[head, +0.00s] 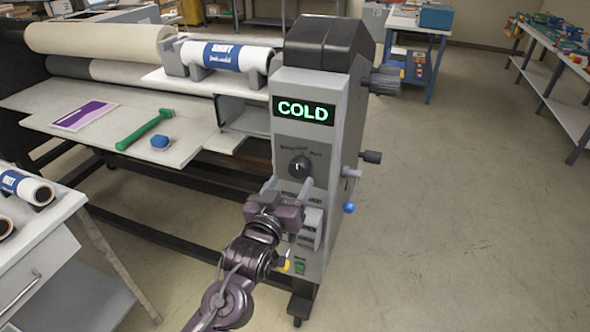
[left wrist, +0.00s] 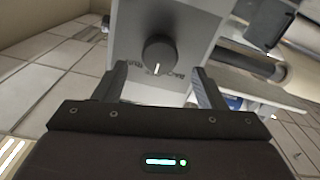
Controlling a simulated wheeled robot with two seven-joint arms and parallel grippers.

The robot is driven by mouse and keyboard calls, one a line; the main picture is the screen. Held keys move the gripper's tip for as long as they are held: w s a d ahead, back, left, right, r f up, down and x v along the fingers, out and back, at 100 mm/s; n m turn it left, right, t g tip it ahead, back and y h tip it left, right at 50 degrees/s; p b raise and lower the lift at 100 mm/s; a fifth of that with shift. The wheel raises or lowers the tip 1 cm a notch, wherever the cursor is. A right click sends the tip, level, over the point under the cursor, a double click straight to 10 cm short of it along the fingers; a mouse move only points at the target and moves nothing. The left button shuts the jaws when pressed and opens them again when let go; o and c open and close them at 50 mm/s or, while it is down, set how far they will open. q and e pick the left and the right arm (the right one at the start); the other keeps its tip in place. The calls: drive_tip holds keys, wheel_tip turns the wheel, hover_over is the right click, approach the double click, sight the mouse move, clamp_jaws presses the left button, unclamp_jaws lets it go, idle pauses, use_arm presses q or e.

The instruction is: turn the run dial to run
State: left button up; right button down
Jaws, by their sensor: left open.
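The black round dial (head: 300,166) is on the grey front panel of the laminator's end cabinet, below a display (head: 304,110) reading COLD in green. Small lettering arcs above the dial, too small to read surely. In the left wrist view the dial (left wrist: 158,53) appears upside down, its white mark pointing towards the lettering, near the middle of the arc. My left gripper (head: 288,187) is open and empty, just below the dial in the head view. In the wrist view its fingers (left wrist: 158,72) stand apart on either side, with the dial beyond them, untouched. My right gripper is not in view.
Panel buttons (head: 309,228) sit partly behind my left gripper. A blue-ended lever (head: 349,207) and dark knobs (head: 384,81) stick out from the cabinet's right side. The floor at right is clear.

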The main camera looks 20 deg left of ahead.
sight(297, 172)
use_arm(q)
drive_tip(key=w+p, duration=0.1)
drive_tip(key=w, duration=0.3)
drive_tip(key=shift+w+d, duration=0.1)
drive_tip(key=c, duration=1)
